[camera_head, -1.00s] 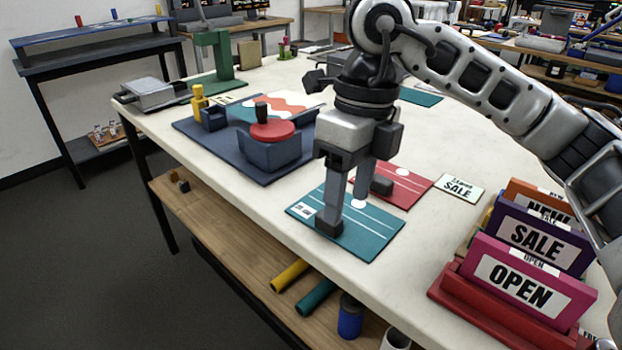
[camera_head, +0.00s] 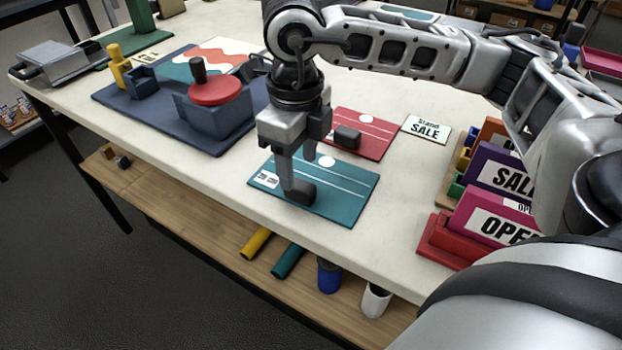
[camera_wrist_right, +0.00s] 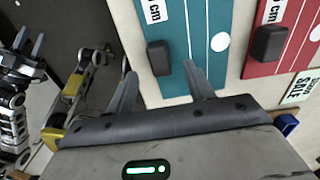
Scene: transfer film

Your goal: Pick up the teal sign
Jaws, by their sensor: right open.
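The teal sign (camera_head: 345,192) is a flat board with white lines and a white circle, lying near the table's front edge. It also shows in the right wrist view (camera_wrist_right: 208,20). A dark block (camera_head: 301,193) sits on it, towards its front edge. My right gripper (camera_head: 297,177) points down over the sign, open and empty. In the right wrist view its fingers (camera_wrist_right: 163,80) stand apart, with the block (camera_wrist_right: 160,57) appearing between them. I cannot tell whether the fingers touch it. My left gripper is not in the head view; arm parts show at left in the wrist view.
A red board (camera_head: 371,125) with a similar dark block lies just behind. A stand-sale card (camera_head: 427,128) is to its right. A red rack (camera_head: 440,243) of sale and open signs stands at the right. A navy mat (camera_head: 135,113) with a round red-topped press (camera_head: 215,91) is at the left.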

